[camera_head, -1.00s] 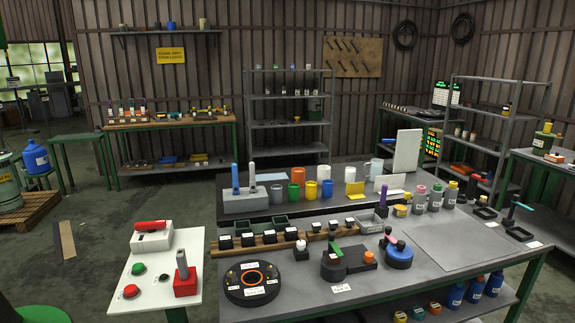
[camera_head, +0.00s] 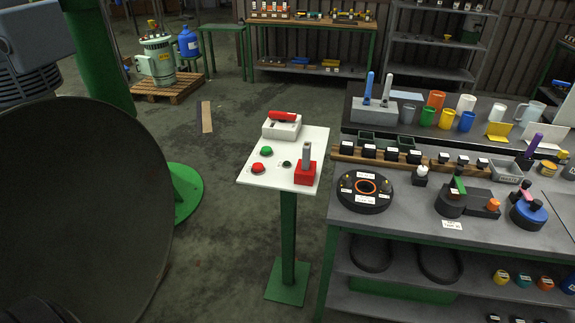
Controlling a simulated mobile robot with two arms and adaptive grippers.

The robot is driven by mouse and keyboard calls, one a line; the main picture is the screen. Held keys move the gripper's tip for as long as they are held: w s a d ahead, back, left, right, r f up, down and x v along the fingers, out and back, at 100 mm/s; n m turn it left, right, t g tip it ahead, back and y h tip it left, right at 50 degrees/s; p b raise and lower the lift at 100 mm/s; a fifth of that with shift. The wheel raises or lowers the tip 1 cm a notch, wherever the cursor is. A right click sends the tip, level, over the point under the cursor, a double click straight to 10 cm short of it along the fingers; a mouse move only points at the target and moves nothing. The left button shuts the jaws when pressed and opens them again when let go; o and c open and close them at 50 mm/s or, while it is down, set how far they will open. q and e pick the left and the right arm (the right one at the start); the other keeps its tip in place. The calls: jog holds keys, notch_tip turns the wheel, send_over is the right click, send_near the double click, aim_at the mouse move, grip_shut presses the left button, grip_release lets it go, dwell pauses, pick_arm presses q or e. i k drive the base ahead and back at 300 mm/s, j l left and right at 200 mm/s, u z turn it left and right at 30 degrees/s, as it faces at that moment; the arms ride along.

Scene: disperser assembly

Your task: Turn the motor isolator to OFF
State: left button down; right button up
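A white control panel (camera_head: 257,178) stands on a green post near the middle of the view. At its back is a white-grey box (camera_head: 281,131) with a red handle (camera_head: 283,116) lying across its top. At its front right is a red block (camera_head: 305,175) with an upright grey lever (camera_head: 306,155). I cannot read a label showing which of these is the motor isolator. A green button (camera_head: 266,151), a red button (camera_head: 258,168) and a small dark knob (camera_head: 286,164) are also on the panel. Neither of my grippers is in view.
A large dark round vessel (camera_head: 80,210) fills the lower left, with a green column (camera_head: 98,50) behind it. A grey workbench (camera_head: 400,215) with many parts stands right of the panel. Floor (camera_head: 225,235) is clear left of the panel's post.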

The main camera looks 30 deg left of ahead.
aim_at(282, 117)
jog(key=i+j+u, duration=0.25)
jog(key=i+j, duration=0.55)
jog(key=i+j+u, duration=0.2)
jog(key=i+j, duration=0.45)
jog(key=i, duration=0.2)
jog(key=k+j, duration=0.25)
jog(key=j, duration=0.15)
jog(key=k+j, duration=0.2)
jog(key=j, duration=0.2)
jog(key=k+j, duration=0.25)
jog(key=j, duration=0.2)
jog(key=i+l, duration=0.3)
jog(key=l, duration=0.15)
jog(key=i+l, duration=0.55)
jog(key=l, duration=0.3)
